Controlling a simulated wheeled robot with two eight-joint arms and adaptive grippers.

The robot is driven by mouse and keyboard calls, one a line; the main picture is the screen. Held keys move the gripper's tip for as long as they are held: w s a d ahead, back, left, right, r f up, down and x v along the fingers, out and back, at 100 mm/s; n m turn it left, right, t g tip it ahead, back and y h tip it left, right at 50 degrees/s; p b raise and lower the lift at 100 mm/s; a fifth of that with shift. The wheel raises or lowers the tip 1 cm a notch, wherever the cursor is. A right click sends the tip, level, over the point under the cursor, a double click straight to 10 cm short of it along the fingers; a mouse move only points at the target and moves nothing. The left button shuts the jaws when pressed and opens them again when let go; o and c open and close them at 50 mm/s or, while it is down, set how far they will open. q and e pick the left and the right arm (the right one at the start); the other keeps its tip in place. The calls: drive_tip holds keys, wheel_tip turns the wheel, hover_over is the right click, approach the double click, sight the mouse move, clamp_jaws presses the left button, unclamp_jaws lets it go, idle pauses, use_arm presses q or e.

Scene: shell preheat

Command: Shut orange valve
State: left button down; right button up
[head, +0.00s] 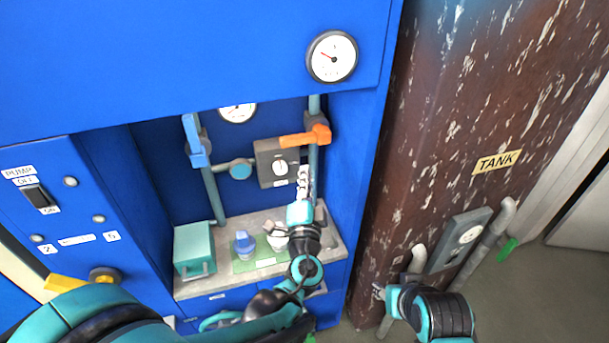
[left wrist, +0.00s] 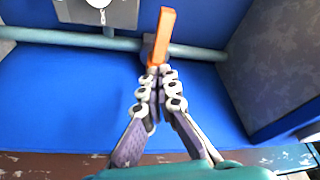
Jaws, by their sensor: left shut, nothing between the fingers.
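The orange valve (head: 305,138) sits on the right vertical pipe inside the blue cabinet. Its lever lies crosswise to that pipe. In the left wrist view the orange lever (left wrist: 162,36) stands across the pipe, its lower end close to my fingertips. My left gripper (head: 304,172) is just below the orange valve in the head view, its fingers shut with nothing between them. In the left wrist view the fingertips (left wrist: 162,72) are together at the lever's near end; I cannot tell if they touch it. My right gripper (head: 384,312) is low at right, its fingers unclear.
A blue lever (head: 194,142) lies along the left pipe. A grey box with a dial (head: 276,163) sits between the pipes. A teal box (head: 194,249) and a blue-capped item (head: 244,244) stand on the shelf. A rusty tank (head: 440,120) is at right.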

use_arm(q)
drive_tip(key=shift+w, duration=0.1)
drive_tip(key=s+a+f+n+g+y, duration=0.25)
drive_tip(key=s+a+n+g, duration=0.2)
drive_tip(key=a, duration=0.45)
drive_tip(key=s+a+f+n+g+y, duration=0.25)
drive_tip(key=a+n, duration=0.25)
drive_tip(key=a, duration=0.4)
drive_tip(key=s+d+f+n+g+h, duration=0.1)
drive_tip(key=s+f+n+g+h, duration=0.1)
drive_tip(key=s, duration=0.5)
drive_tip(key=s+f+n+g+h, duration=0.2)
drive_tip(key=s+f, duration=0.3)
drive_tip(key=s, duration=0.3)
drive_tip(key=shift+s+d+f+g+h, duration=0.25)
drive_tip(key=shift+d+g+h, duration=0.15)
drive_tip(key=shift+g+h, duration=0.35)
drive_tip(key=shift+w, duration=0.1)
